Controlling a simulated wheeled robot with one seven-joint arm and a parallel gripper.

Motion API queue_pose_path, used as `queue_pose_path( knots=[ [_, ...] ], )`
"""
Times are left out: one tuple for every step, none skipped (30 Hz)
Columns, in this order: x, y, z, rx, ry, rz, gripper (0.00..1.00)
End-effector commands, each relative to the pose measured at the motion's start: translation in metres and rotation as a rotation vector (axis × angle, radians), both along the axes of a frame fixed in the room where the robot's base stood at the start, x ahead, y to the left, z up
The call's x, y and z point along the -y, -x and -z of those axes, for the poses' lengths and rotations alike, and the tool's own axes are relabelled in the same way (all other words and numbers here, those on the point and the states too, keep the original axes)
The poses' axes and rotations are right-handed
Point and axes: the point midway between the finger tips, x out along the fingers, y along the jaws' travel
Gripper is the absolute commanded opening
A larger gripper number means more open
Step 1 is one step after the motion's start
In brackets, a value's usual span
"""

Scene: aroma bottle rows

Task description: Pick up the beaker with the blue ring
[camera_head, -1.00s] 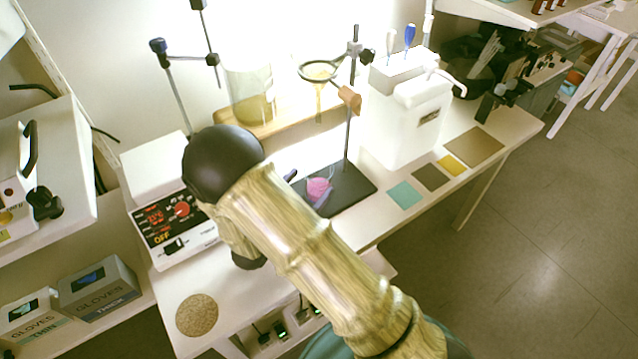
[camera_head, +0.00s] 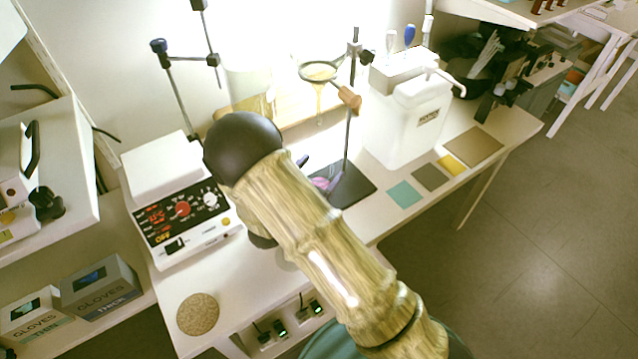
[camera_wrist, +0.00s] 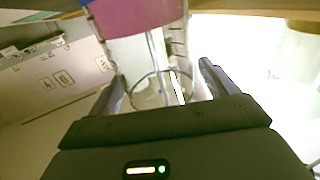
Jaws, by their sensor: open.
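In the wrist view, a clear glass vessel with printed marks (camera_wrist: 145,55) stands between the fingers of my gripper (camera_wrist: 160,78). It holds pink liquid at the top of the picture and a thin rod, and its round rim faces the camera. My gripper is open around it; I cannot tell if the fingers touch the glass. A bit of blue shows at the top left edge, but no clear blue ring can be made out. In the head view my arm hides the gripper. A pink-purple item (camera_head: 325,182) shows partly on the black stand base (camera_head: 352,190).
A white device with knobs (camera_head: 185,212) is left of my arm. A white jug (camera_head: 405,125) and coloured squares (camera_head: 404,194) are to the right. A cork mat (camera_head: 198,314) lies in front.

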Motion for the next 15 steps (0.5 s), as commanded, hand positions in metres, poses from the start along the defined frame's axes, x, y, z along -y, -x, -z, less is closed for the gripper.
queue_pose_path(
  knots=[
    [-0.0001,0.0002,0.0,0.0,0.0,0.0,0.85],
    [-0.0001,0.0002,0.0001,0.0,0.0,0.0,0.85],
    [-0.0002,0.0003,0.0,0.0,0.0,0.0,0.85],
    [-0.0002,0.0003,0.0,0.0,0.0,0.0,0.85],
    [-0.0002,0.0003,0.0,0.0,0.0,0.0,0.85],
    [-0.0002,0.0003,0.0,0.0,0.0,0.0,0.85],
    [-0.0002,0.0003,0.0,0.0,0.0,0.0,0.85],
    [-0.0002,0.0003,0.0,0.0,0.0,0.0,0.85],
    [-0.0002,0.0003,0.0,0.0,0.0,0.0,0.85],
    [-0.0002,0.0003,0.0,0.0,0.0,0.0,0.81],
    [-0.0002,0.0003,0.0,0.0,0.0,0.0,0.75],
    [-0.0002,0.0003,0.0,0.0,0.0,0.0,0.67],
    [-0.0002,0.0003,0.0,0.0,0.0,0.0,0.62],
    [-0.0002,0.0003,0.0,0.0,0.0,0.0,0.56],
    [0.0,0.0004,0.0,0.0,0.0,0.001,0.48]
  ],
)
